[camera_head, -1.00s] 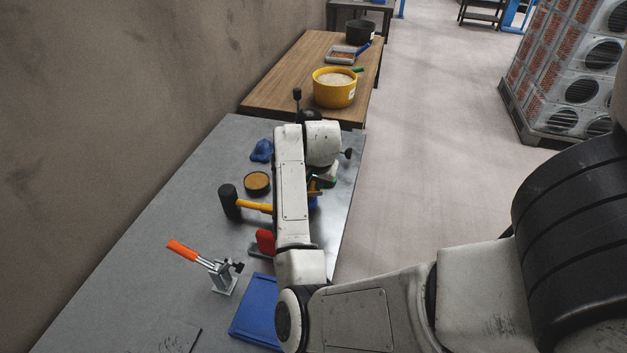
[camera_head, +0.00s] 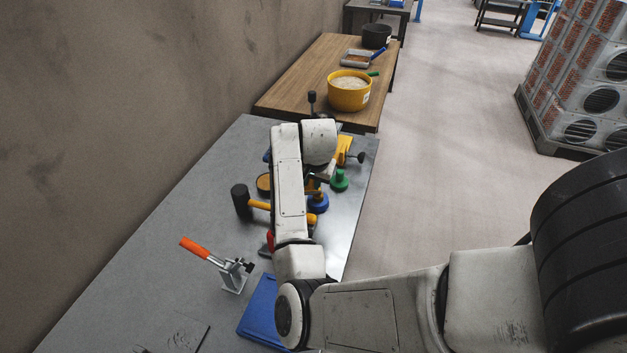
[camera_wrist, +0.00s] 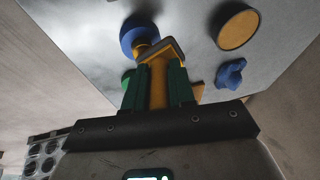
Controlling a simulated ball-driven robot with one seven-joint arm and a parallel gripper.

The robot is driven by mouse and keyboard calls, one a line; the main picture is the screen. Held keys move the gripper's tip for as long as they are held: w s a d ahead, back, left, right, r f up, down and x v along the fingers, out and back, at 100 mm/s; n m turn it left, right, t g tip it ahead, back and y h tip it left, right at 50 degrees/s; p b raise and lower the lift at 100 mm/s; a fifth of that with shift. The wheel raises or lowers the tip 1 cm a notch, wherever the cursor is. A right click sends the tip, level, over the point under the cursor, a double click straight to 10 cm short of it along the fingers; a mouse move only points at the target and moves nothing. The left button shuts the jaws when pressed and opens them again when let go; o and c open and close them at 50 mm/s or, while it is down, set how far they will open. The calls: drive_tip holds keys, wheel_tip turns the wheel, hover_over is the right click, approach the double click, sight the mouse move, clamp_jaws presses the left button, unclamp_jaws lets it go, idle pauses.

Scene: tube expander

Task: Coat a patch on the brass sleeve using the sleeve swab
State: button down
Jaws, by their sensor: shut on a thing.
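In the wrist view my gripper (camera_wrist: 159,85) has its green fingers shut on an orange-yellow handle with a wider, dark-edged end, which I take as the sleeve swab (camera_wrist: 159,50). A round blue base (camera_wrist: 134,27) lies just beyond that end, with a small brass-yellow part (camera_wrist: 142,49) beside it, perhaps the brass sleeve. I cannot tell whether the swab touches it. In the head view the blue base (camera_head: 318,204) shows right of my forearm, with a yellow-brass part (camera_head: 314,192) above it.
A black-headed mallet (camera_head: 241,201), an orange-handled clamp (camera_head: 232,274), a green knobbed piece (camera_head: 339,180), a yellow object (camera_head: 345,148) and a blue tray (camera_head: 262,311) crowd the grey bench (camera_head: 160,245).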

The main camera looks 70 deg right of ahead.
wheel_tip(320, 180, up, 3)
drive_tip(key=shift+f+p, duration=0.1)
drive_tip(key=shift+p, duration=0.65)
drive_tip(key=shift+s+r, duration=0.1)
drive_tip(key=shift+r, duration=1.1)
drive_tip(key=shift+d, duration=0.1)
drive_tip(key=shift+r, duration=1.5)
drive_tip(key=shift+f+b, duration=0.35)
drive_tip(key=shift+f, duration=0.6)
